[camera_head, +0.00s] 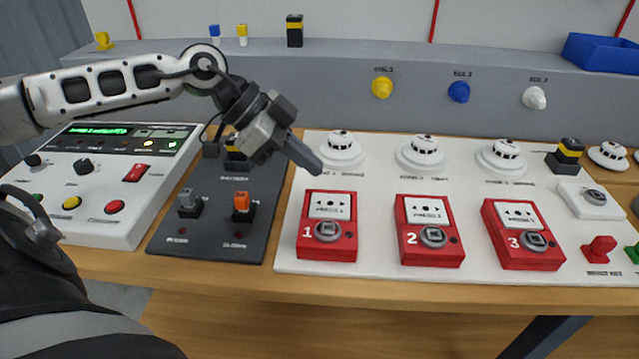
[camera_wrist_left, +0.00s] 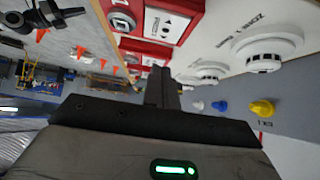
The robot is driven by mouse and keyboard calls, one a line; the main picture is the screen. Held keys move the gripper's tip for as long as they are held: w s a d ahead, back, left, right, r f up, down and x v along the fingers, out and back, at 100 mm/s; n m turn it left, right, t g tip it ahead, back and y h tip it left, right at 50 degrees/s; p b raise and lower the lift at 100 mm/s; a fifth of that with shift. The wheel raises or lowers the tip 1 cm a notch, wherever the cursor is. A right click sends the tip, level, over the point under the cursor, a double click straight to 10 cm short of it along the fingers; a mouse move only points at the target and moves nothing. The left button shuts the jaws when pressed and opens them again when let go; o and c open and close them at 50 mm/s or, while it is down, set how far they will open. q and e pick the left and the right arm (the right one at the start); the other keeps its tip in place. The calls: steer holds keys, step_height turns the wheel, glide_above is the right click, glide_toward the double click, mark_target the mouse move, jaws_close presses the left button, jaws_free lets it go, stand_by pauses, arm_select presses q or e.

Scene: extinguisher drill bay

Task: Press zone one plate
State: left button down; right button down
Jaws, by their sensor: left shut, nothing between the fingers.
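The zone one plate (camera_head: 330,206) is a white press plate on the red call point marked 1 (camera_head: 313,252), on the white board. Below the plate is a round grey part with a square centre (camera_head: 328,231). My left gripper (camera_head: 312,164) is shut and empty. Its tip appears just above and left of call point 1 in the head view, apart from the plate. In the left wrist view the shut fingers (camera_wrist_left: 162,88) point toward red call points, the nearest showing a white plate (camera_wrist_left: 168,27). My right gripper is not in view.
Call points 2 (camera_head: 431,251) and 3 (camera_head: 527,256) stand to the right. White detectors (camera_head: 340,152) sit behind call point 1. A dark panel with switches (camera_head: 225,225) and a white control panel (camera_head: 130,215) lie left. The wooden front edge (camera_head: 330,290) is clear.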

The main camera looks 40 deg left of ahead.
mark_target(337, 204)
arm_select(q)
steer(key=x, duration=0.2)
steer(key=shift+w+d+f, duration=0.1)
steer(key=shift+w+d, duration=0.1)
steer(key=shift+d, duration=0.1)
step_height(337, 204, down, 3)
steer(key=shift+r, duration=0.1)
steer(key=shift+f+p, duration=0.3)
steer(key=shift+f, duration=0.5)
